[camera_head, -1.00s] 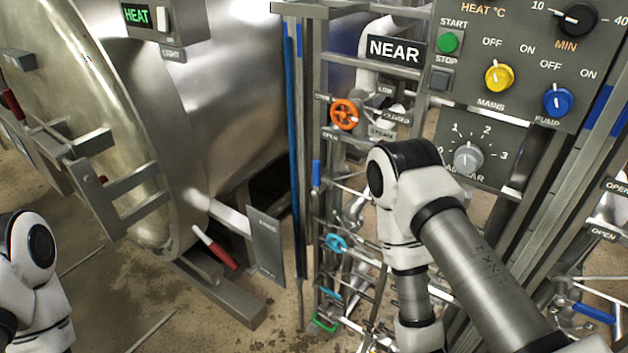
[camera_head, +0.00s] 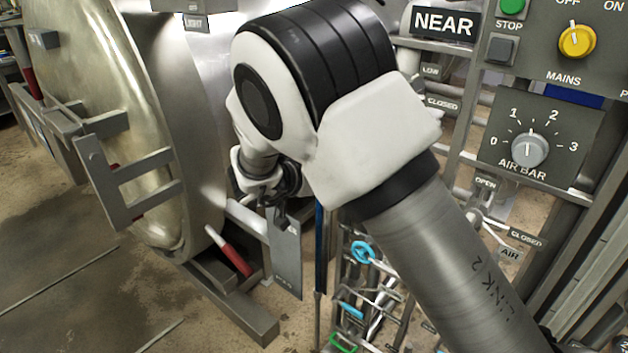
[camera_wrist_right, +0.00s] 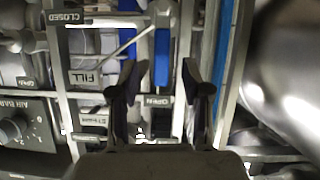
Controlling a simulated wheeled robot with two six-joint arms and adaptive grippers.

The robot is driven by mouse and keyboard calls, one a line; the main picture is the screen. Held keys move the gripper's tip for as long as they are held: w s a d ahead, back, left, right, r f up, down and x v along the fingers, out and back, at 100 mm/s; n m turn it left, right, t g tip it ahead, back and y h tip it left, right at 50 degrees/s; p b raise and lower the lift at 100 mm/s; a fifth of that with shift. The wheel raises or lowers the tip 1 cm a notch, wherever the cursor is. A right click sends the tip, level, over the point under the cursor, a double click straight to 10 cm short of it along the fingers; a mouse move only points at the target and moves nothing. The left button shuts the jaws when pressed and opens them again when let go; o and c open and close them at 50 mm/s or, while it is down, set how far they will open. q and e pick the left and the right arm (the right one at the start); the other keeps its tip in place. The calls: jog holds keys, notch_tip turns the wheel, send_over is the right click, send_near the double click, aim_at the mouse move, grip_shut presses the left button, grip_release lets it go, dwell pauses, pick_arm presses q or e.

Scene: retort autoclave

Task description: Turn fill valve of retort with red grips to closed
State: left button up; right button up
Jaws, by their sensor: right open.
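The retort (camera_head: 212,130) is the large steel vessel at left in the head view, with a red grip (camera_head: 236,258) low on its door side. My right gripper (camera_head: 282,212) is partly hidden behind my forearm, in front of the vessel and beside the rack. In the right wrist view my right gripper (camera_wrist_right: 162,72) is open and empty. A blue bar-shaped part (camera_wrist_right: 162,55) shows between and beyond its fingertips; I cannot tell whether it is the fill valve's handle. A FILL plate (camera_wrist_right: 84,78) and an OPEN label (camera_wrist_right: 157,100) are near it, with a CLOSED label (camera_wrist_right: 66,18) farther left.
The AIR BAR panel (camera_head: 540,135) and the NEAR sign (camera_head: 444,24) are at right. A cyan handwheel (camera_head: 362,252) and a green handle (camera_head: 343,342) are low on the pipe rack. My right arm covers much of the rack. The floor at lower left is clear.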

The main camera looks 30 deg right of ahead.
jog(key=shift+t, duration=0.3)
jog(key=w+d, duration=0.1)
jog(key=d, duration=0.1)
jog(key=w+d, duration=0.1)
jog(key=d, duration=0.1)
jog(key=d+b, duration=0.1)
jog(key=d, duration=0.1)
jog(key=shift+w+d+r, duration=0.2)
jog(key=shift+w+d, duration=0.2)
grip_shut()
